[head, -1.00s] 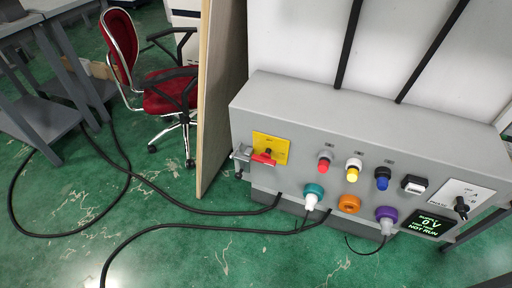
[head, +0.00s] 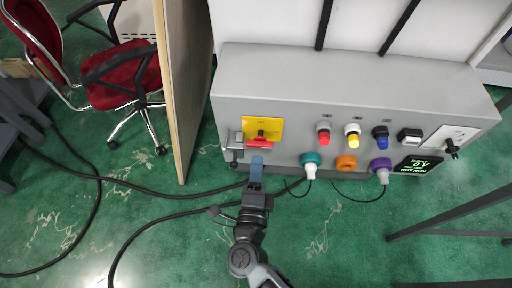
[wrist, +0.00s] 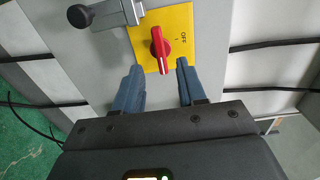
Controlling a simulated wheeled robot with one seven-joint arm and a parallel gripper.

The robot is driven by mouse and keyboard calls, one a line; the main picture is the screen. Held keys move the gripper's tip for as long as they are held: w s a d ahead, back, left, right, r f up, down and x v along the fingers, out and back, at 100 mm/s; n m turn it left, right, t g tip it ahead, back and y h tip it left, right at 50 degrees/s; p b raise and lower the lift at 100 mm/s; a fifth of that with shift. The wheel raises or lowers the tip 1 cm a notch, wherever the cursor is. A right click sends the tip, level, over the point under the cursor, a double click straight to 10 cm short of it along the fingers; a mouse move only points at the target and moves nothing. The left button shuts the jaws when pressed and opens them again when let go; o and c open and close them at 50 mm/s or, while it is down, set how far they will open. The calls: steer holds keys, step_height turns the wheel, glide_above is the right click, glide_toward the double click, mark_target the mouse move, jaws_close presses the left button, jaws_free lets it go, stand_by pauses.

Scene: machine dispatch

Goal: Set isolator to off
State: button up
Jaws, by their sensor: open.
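The isolator is a red rotary handle (wrist: 161,50) on a yellow plate (wrist: 183,18) marked OFF. The plate (head: 262,126) also shows in the head view, at the left end of the grey control box's front, with the red handle (head: 259,143) on it. In the wrist view the handle's long end points down toward my gripper (wrist: 160,68). My gripper is open and empty, its blue fingertips to either side of the handle's lower end, with gaps on both sides. In the head view my gripper (head: 257,160) is just below the handle. Whether it touches the plate I cannot tell.
A grey metal bracket with a black knob (wrist: 80,15) sits left of the plate. Right of it are several buttons, coloured plugs (head: 346,163) and a display reading NOT RUN (head: 417,164). A wooden panel (head: 183,80) stands left; cables (head: 150,190) lie on the green floor.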

mark_target(259, 147)
steer(key=shift+w+d, duration=0.15)
steer(key=shift+w, duration=2.5)
steer(key=shift+c, duration=0.3)
jaws_close()
